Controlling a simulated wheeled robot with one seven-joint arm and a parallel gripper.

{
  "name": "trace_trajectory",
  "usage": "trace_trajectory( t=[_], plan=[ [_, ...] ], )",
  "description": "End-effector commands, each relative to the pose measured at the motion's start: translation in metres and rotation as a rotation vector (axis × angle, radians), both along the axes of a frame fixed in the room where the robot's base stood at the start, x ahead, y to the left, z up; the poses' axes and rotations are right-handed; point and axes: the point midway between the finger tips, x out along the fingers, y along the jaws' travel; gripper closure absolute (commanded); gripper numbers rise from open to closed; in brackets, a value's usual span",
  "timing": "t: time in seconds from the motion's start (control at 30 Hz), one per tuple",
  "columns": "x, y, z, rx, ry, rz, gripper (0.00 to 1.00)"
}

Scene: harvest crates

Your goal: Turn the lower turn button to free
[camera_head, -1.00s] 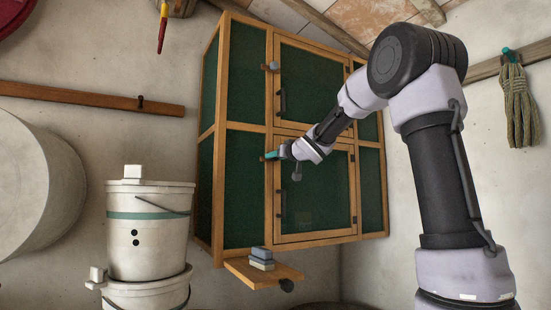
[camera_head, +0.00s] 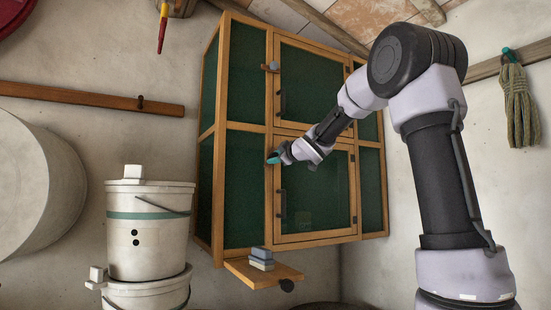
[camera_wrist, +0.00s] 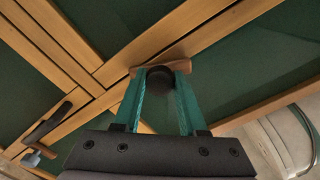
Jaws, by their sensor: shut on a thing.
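The lower turn button (camera_wrist: 180,67) shows in the wrist view as a short wooden bar with a dark round knob (camera_wrist: 160,78) in front of it. My gripper (camera_wrist: 160,75) has its teal fingers on either side of this knob and is shut on the button. The bar lies at an angle to the wooden frame strips beside it. In the head view my gripper (camera_head: 273,159) is at the left edge of the lower door (camera_head: 318,190) of the green-panelled cabinet and hides the button. The upper turn button (camera_head: 271,67) sits beside the upper door (camera_head: 312,85).
Dark handles stand out on the upper door (camera_head: 282,101) and lower door (camera_head: 281,204). White buckets (camera_head: 150,240) stand at left. A rope coil (camera_head: 520,100) hangs at right.

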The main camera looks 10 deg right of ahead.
Motion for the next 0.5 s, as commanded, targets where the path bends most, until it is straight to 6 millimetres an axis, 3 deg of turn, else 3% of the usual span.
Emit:
trace_trajectory(
  t=[0.5],
  plan=[
    [-0.0003,0.0009,-0.0004,-0.348,-0.113,0.001,1.00]
  ],
)
